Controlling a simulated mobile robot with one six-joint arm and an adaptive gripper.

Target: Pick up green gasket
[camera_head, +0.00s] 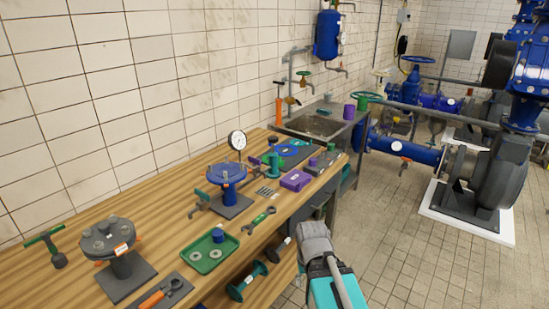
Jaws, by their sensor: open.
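A thin green ring (300,143), which looks like the green gasket, lies flat on a dark mat at the far end of the wooden workbench (150,222). It is small and partly hard to make out behind a blue ring (288,151) on the same mat. Part of my arm, grey and teal, rises from the bottom edge in front of the bench. It is apart from the green ring, which lies farther back and left. I cannot make out my gripper's fingers.
A gauge (237,140), a blue flanged stand (227,182), a purple box (296,180), a wrench (259,219) and a green tray (210,264) with washers crowd the bench. A sink (314,124) stands beyond. Tiled floor (425,275) at right is clear.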

